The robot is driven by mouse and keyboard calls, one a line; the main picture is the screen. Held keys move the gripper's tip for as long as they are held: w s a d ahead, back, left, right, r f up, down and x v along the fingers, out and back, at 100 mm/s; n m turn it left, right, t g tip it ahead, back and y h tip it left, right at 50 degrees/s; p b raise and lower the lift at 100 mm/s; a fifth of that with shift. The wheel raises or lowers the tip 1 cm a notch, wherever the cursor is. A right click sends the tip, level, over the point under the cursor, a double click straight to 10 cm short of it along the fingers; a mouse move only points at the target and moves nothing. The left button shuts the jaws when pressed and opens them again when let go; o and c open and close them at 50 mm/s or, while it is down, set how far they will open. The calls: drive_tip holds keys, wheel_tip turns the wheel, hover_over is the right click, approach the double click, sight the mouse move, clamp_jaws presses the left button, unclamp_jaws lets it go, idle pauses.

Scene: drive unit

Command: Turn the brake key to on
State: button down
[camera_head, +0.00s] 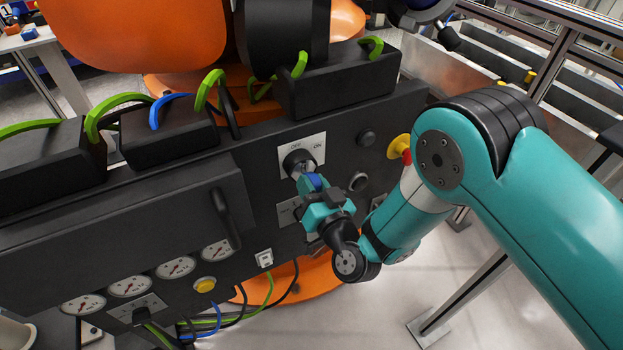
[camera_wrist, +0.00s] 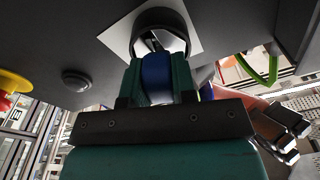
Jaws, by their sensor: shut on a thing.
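The brake key has a blue grip (camera_wrist: 157,77) that shows between my fingers in the wrist view. It sits at a round black switch (camera_head: 296,160) on a white plate (camera_head: 316,149) marked OFF and ON, on the front of the dark panel. My gripper (camera_head: 313,184) is shut on the key, directly in front of the switch. In the wrist view my gripper (camera_wrist: 158,80) points into the switch's black collar (camera_wrist: 160,22). My fingers hide most of the key, and I cannot tell its exact angle.
A red and yellow stop button (camera_head: 400,148) is right of the switch, close to my arm. A black round button (camera_head: 366,138) is between them. A black handle (camera_head: 224,218), dial gauges (camera_head: 176,267) and a yellow button (camera_head: 205,285) are left and below. Cables hang under the panel.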

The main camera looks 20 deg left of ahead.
drive_tip(key=shift+m, duration=0.5)
drive_tip(key=shift+r+p, duration=0.15)
drive_tip(key=shift+p, duration=0.3)
drive_tip(key=shift+m+p, duration=1.15)
drive_tip(key=shift+m, duration=0.55)
drive_tip(key=shift+f+m+h+b, duration=0.2)
drive_tip(key=shift+m+h+b, duration=0.15)
drive_tip(key=shift+m, duration=0.25)
drive_tip(key=shift+r, duration=0.15)
drive_tip(key=c, duration=0.8)
unclamp_jaws()
drive_tip(key=shift+c, duration=0.2)
